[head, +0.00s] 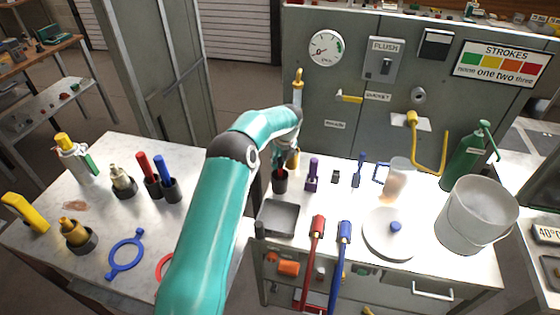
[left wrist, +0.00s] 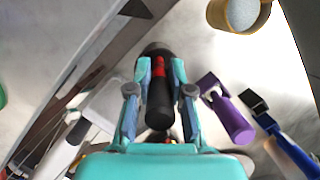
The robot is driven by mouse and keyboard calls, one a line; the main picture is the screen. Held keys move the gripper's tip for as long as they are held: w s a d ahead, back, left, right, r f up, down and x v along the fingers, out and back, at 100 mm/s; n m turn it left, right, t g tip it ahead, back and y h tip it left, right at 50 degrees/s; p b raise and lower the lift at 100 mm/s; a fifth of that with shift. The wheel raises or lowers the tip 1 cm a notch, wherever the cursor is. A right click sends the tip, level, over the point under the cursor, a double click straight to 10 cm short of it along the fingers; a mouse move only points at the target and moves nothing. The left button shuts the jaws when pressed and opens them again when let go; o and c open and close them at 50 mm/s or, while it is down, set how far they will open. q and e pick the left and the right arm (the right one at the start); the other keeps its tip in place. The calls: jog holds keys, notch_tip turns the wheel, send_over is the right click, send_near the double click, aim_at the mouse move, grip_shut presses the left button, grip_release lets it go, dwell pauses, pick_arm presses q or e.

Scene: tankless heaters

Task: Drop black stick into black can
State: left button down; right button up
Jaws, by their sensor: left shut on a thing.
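A black stick with a red band (left wrist: 160,100) is held between the fingers of my left gripper (left wrist: 160,92). In the left wrist view its near end points toward the camera and its far end reaches the dark opening of the black can (left wrist: 152,48). In the head view the black can (head: 280,184) stands upright on the right-hand worktop, just below my left gripper (head: 286,164), with a bit of red showing at its mouth. My arm hides most of the stick there. I cannot tell how deep the far end is. My right gripper is not in view.
A purple piece (head: 311,176) stands close right of the can, and a grey tray (head: 279,217) lies in front. A clear jug (head: 396,180), a white lid (head: 388,234) and a white bucket (head: 476,215) are farther right. A grey panel (head: 340,110) rises behind.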

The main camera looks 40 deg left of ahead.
pick_arm(q)
jog(key=c, duration=1)
grip_release()
jog(key=shift+d+f, duration=0.1)
jog(key=shift+s+d+f+b, duration=0.1)
jog(key=shift+s+d+b, duration=0.1)
jog(key=shift+d+b, duration=0.45)
jog(key=shift+s+d, duration=0.2)
jog(key=shift+d, duration=0.4)
